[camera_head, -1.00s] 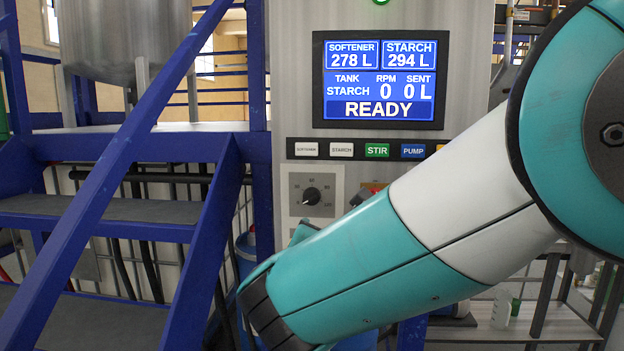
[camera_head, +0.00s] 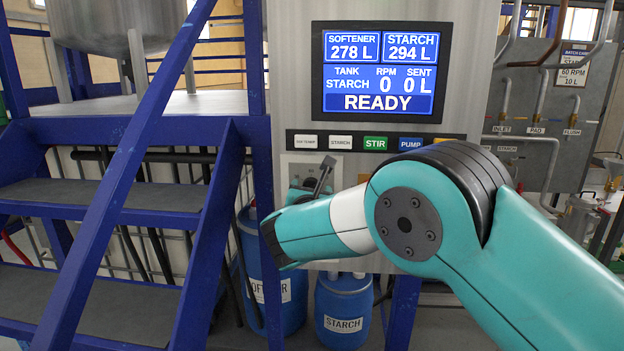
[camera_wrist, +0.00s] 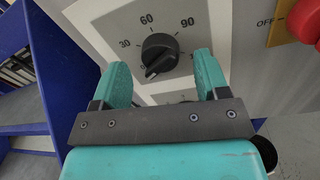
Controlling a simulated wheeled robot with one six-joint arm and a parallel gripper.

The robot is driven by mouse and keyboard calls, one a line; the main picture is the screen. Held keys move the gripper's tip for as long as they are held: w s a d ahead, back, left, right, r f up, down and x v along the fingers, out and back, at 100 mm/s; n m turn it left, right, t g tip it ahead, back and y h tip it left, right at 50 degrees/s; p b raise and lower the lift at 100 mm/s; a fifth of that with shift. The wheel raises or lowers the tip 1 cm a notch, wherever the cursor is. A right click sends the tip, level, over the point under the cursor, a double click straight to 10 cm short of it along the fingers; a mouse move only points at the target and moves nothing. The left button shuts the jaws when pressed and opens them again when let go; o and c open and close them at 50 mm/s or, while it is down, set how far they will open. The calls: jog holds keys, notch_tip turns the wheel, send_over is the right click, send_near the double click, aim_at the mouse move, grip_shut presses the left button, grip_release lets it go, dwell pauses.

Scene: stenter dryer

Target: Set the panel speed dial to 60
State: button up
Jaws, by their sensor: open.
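The speed dial (camera_wrist: 160,54) is a round black knob on a pale plate (camera_wrist: 95,14) in the wrist view. The marks 30, 60 and 90 show around it, and its ridge slants to the lower left, away from 60. My gripper (camera_wrist: 160,62) is open, with one teal finger on each side of the dial in the picture. I cannot tell whether they touch it. In the head view my gripper (camera_head: 312,183) is at the dial plate (camera_head: 297,163), and my arm hides the dial. The screen (camera_head: 380,72) reads READY and RPM 0.
A row of buttons, with green STIR (camera_head: 375,143), runs above the plate. A red knob (camera_wrist: 306,20) on a yellow OFF plate (camera_wrist: 281,22) sits to the right. Blue stairs (camera_head: 150,130) stand left, and blue drums (camera_head: 343,305) below.

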jog(key=shift+w, duration=0.85)
jog(key=shift+c, duration=0.2)
jog(key=c, duration=0.9)
jog(key=shift+o, duration=0.2)
jog(key=shift+f+m+b, duration=0.15)
jog(key=shift+m+b, duration=0.15)
